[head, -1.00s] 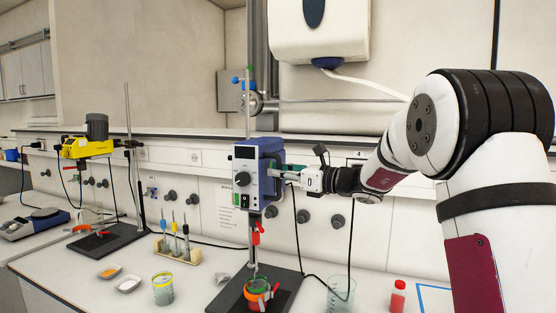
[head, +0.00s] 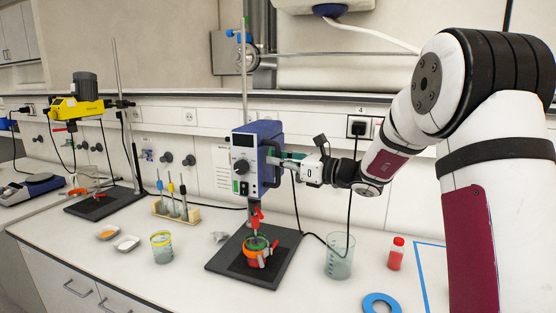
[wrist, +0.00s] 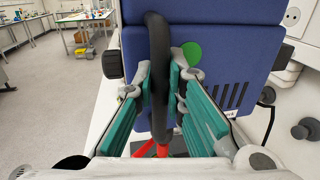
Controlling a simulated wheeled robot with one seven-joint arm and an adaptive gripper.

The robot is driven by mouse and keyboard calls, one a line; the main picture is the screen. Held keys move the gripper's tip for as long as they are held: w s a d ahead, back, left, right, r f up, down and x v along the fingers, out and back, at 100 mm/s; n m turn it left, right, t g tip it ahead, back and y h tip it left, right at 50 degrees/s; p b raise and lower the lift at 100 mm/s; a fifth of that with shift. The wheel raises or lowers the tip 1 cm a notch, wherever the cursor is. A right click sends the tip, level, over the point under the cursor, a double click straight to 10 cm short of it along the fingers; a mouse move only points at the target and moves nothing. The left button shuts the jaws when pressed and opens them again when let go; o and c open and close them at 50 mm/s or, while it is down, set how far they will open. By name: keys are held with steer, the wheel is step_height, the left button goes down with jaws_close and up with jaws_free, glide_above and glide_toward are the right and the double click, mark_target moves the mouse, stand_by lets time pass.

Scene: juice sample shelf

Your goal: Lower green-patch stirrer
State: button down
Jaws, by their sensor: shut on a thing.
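The green-patch stirrer (head: 257,160) is a blue box with a grey front panel, clamped on a vertical rod above a black base plate (head: 225,258). In the wrist view its blue back (wrist: 235,45) bears a round green patch (wrist: 191,53). My gripper (head: 285,164) reaches it from the right. In the wrist view, the green-padded fingers (wrist: 160,85) are shut on the stirrer's black handle (wrist: 158,60). A red chuck (head: 256,217) hangs below the stirrer, just above a beaker (head: 257,250) with green contents and an orange-red clamp. The shaft's lower end is hidden.
A yellow stirrer (head: 75,108) stands on another stand at left. A glass beaker (head: 340,258), red-capped bottle (head: 396,254) and blue ring (head: 381,303) lie to the right. A rack (head: 176,211) and yellow-rimmed beaker (head: 162,247) stand left of the base plate.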

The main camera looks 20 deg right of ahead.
steer(key=shift+f, duration=0.45)
steer(key=c, duration=1.6)
jaws_free()
steer(key=shift+c, duration=0.2)
steer(key=shift+r, duration=0.15)
steer(key=shift+d, duration=0.1)
steer(key=v, duration=1.2)
